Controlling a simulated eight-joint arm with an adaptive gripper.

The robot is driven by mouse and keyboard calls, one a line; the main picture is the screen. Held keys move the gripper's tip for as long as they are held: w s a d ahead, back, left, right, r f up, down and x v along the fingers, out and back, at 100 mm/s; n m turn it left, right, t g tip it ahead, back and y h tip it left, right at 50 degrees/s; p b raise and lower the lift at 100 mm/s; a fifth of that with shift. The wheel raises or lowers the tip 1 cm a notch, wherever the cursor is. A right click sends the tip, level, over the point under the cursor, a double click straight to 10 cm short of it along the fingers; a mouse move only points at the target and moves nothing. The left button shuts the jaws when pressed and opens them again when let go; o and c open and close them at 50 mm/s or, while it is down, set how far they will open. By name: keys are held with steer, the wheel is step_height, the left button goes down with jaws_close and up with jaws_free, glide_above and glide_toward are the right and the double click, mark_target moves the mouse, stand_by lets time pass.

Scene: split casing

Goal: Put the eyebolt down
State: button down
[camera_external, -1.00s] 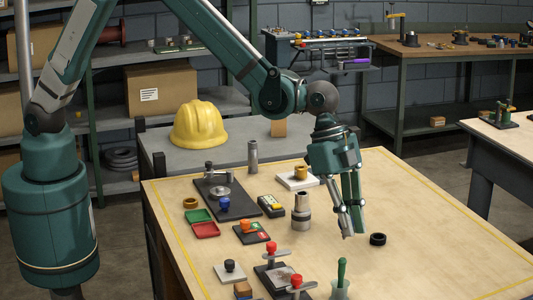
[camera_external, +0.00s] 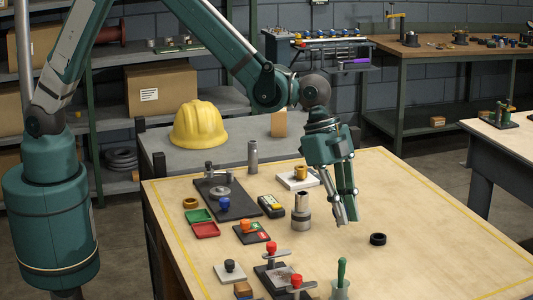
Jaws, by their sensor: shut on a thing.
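My gripper (camera_external: 346,221) points down above the right half of the wooden workbench (camera_external: 430,225), with its fingers close together. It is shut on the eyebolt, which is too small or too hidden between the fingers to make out.
To the left are a dark plate with a blue knob (camera_external: 224,203), green (camera_external: 199,216) and red (camera_external: 206,230) trays and a yellow-black meter (camera_external: 271,206). Red-knobbed clamps (camera_external: 271,248) and a green-handled tool (camera_external: 341,271) stand in front. The bench's right side is clear.

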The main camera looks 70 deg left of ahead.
steer(key=a, duration=0.8)
steer(key=shift+w+a+t+b, duration=0.3)
steer(key=shift+w+b, duration=0.1)
steer(key=shift+w, duration=0.05)
steer(key=shift+f, duration=2.9)
steer(key=shift+f, duration=0.1)
steer(key=shift+f, duration=1.95)
steer(key=shift+f, duration=0.25)
steer(key=c, duration=2.6)
jaws_free()
steer(key=shift+r, duration=0.1)
steer(key=shift+o, duration=0.2)
